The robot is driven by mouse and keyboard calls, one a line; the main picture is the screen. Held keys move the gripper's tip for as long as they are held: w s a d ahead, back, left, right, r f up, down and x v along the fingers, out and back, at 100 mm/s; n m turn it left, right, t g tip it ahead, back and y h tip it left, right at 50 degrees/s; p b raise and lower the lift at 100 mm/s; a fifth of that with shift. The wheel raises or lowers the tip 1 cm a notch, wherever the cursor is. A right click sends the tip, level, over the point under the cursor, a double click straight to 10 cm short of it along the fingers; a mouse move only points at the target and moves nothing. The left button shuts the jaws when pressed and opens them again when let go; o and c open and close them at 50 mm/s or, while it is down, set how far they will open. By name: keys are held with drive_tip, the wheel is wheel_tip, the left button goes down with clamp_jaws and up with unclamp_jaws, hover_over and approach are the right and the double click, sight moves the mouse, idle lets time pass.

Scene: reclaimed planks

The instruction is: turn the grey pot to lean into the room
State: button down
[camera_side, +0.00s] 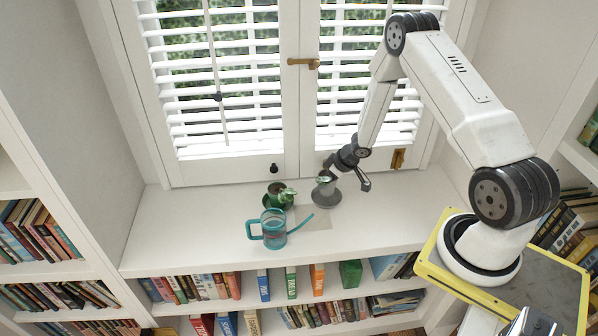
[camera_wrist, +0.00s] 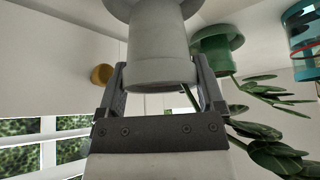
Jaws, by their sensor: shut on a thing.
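The grey pot (camera_side: 326,194) stands on the sill below the shutters, on a wide grey base like a saucer. In the wrist view, which looks upside down, the grey pot (camera_wrist: 158,50) fills the upper middle. My gripper (camera_side: 343,176) comes down to it from the right. In the wrist view my gripper (camera_wrist: 160,88) has one finger on each side of the pot's rim and is shut on it. A little green shows at the pot's top; most of its contents are hidden. I cannot tell which way any plant in it leans.
A green pot (camera_wrist: 215,52) with a leafy plant (camera_side: 285,196) stands close on the left. A teal watering can (camera_side: 272,232) stands in front, its spout reaching toward the grey pot. White shutters (camera_side: 222,80) stand behind. The sill's left end is clear; bookshelves lie below.

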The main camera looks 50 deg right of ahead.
drive_tip(key=shift+f, duration=0.15)
drive_tip(key=shift+f, duration=1.25)
unclamp_jaws()
drive_tip(key=shift+f, duration=0.1)
drive_tip(key=v, duration=0.8)
drive_tip(key=shift+w, duration=0.1)
